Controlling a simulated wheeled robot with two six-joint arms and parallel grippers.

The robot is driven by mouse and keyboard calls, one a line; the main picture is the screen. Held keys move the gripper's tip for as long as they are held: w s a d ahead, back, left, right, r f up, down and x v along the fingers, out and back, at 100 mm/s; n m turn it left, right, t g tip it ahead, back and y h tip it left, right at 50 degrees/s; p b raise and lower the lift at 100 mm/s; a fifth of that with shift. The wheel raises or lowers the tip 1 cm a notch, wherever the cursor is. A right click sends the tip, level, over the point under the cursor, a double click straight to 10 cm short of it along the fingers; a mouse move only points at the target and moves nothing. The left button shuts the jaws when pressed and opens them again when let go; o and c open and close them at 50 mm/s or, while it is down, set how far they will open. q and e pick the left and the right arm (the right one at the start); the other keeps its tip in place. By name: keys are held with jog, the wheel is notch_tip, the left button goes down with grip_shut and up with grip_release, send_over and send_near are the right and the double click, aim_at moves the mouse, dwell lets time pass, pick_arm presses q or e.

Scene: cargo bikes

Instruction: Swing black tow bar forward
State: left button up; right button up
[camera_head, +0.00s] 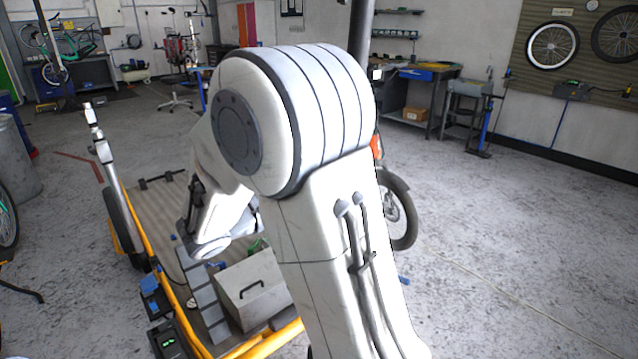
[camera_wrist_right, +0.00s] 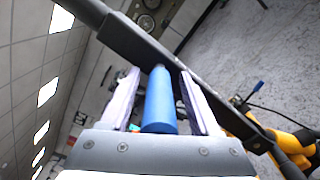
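A long black bar (camera_wrist_right: 130,37), which looks like the tow bar, crosses the right wrist view from upper left to lower right. A blue cylindrical grip (camera_wrist_right: 160,102) sticks out from it toward the camera. My right gripper (camera_wrist_right: 160,85) has its two pale fingers on either side of the blue grip. Narrow gaps show between fingers and grip, so the gripper looks open around it. In the head view my large white arm fills the middle and hides much of the bike and bar. My left gripper is not in view.
A cargo bike's yellow frame (camera_head: 270,342) and flat deck lie behind my arm. A grey box (camera_head: 252,292) stands on the deck. A grey bin (camera_head: 18,155) stands at left. Open floor (camera_head: 520,240) lies to the right; workbenches line the back wall.

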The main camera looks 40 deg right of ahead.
jog(key=a, duration=1)
jog(key=shift+a, duration=0.25)
jog(key=s+a+f+n+y, duration=0.2)
jog(key=s+a+f+y, duration=0.85)
jog(key=s+f, duration=0.2)
jog(key=s+a+f+y, duration=0.2)
jog(key=a+y, duration=0.2)
jog(key=a, duration=0.2)
jog(key=s+a+f+y, duration=0.2)
jog(key=s+a+y, duration=0.1)
jog(key=a+y, duration=0.25)
notch_tip(320, 180, up, 16)
jog(key=h+p, duration=0.1)
jog(key=p, duration=1.4)
jog(key=shift+w+a+f, duration=0.15)
jog(key=shift+w+a, duration=0.05)
jog(key=shift+w, duration=0.05)
